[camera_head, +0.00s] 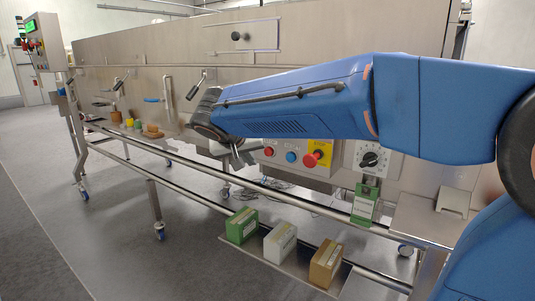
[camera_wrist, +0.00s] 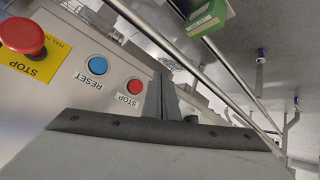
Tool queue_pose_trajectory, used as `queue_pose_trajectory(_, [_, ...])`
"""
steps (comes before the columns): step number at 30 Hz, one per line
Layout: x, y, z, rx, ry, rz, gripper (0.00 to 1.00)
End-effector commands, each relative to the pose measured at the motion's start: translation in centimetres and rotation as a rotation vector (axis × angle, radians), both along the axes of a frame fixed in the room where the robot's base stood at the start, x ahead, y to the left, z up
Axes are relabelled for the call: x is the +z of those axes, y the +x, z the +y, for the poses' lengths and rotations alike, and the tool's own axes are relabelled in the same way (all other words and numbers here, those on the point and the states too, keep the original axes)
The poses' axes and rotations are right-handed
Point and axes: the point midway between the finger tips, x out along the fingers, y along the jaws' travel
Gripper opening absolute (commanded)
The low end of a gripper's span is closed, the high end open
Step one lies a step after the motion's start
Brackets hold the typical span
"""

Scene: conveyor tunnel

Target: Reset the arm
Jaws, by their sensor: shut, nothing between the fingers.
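My gripper (camera_head: 242,160) hangs at the end of my blue arm, which reaches left across the front of the steel machine. In the head view its fingers are small and point down, left of the button panel. In the wrist view my gripper (camera_wrist: 163,82) shows its grey fingers together with nothing between them. A red button (camera_wrist: 134,86) labelled STOP and a blue button (camera_wrist: 98,64) labelled RESET are on the panel beside the fingers. A larger red STOP knob (camera_wrist: 22,35) on a yellow plate lies further left. The fingers appear apart from the buttons.
A green box (camera_head: 242,226), a white box (camera_head: 280,243) and a brown box (camera_head: 326,264) stand on a low shelf. Steel rails (camera_head: 300,204) run along the machine front (camera_head: 140,60). A black dial (camera_head: 370,159) sits right of the buttons. Grey floor (camera_head: 50,200) is clear at left.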

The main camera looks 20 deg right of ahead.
Motion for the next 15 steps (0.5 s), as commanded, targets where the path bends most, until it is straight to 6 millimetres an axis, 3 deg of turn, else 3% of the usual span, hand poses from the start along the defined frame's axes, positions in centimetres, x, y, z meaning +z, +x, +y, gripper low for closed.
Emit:
queue_pose_trajectory(11, [-0.01, 0.02, -0.01, 0.0, 0.0, 0.0, 0.0])
queue_pose_trajectory(15, [-0.28, -0.82, -0.75, 0.002, 0.004, 0.014, 0.0])
